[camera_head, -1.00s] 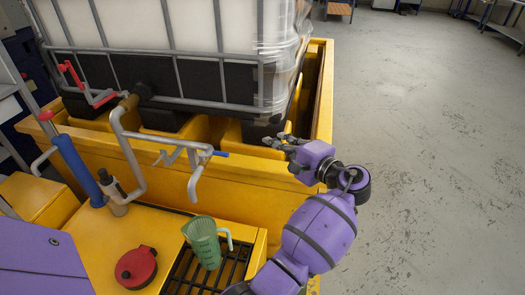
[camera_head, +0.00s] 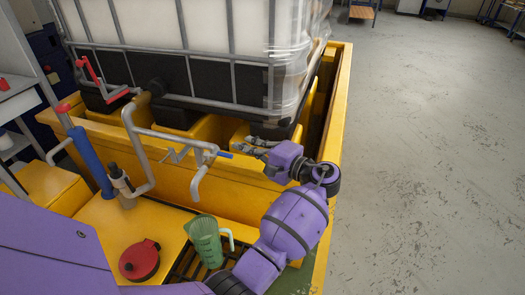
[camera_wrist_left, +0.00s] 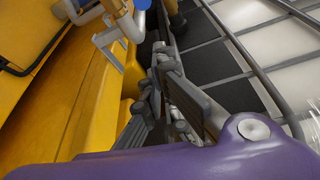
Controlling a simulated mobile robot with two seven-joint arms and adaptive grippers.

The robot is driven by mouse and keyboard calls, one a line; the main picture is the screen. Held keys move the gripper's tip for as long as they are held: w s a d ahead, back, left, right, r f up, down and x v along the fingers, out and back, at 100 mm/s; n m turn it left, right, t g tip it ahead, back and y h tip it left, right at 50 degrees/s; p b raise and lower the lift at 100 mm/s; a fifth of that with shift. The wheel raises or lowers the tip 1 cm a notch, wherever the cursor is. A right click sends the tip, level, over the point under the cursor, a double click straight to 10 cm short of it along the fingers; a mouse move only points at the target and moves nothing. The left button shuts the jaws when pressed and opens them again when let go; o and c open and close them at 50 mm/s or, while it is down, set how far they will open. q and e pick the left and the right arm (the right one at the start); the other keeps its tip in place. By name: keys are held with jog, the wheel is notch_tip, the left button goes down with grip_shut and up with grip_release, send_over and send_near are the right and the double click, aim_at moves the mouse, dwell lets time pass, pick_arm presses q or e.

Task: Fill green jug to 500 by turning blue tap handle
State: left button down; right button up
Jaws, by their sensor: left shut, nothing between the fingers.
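The green jug (camera_head: 206,240) stands upright on a dark grate, below the downturned end of a grey pipe (camera_head: 196,182). The blue tap handle (camera_head: 224,154) sticks out to the right from the tap on that pipe. My left gripper (camera_head: 250,146) is just right of the handle's tip, shut and empty. I cannot tell whether it touches the handle. In the left wrist view, the gripper's fingers (camera_wrist_left: 160,95) are in the middle, with the grey pipework (camera_wrist_left: 118,30) at upper left. The jug's scale and liquid level are too small to read. My right gripper is not in view.
A red lid-like object (camera_head: 139,260) lies on the yellow top left of the jug. A blue cylinder (camera_head: 90,160) and red handle (camera_head: 90,70) are at left. The floor at right is clear.

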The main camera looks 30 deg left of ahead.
aim_at(218, 155)
pick_arm(q)
jog(key=shift+s+d+r+p, duration=0.15)
jog(key=shift+s+d, duration=0.2)
jog(key=shift+s, duration=0.5)
jog(key=shift+s+d+r+p, duration=0.15)
jog(key=shift+s+d, duration=0.2)
jog(key=shift+s, duration=0.45)
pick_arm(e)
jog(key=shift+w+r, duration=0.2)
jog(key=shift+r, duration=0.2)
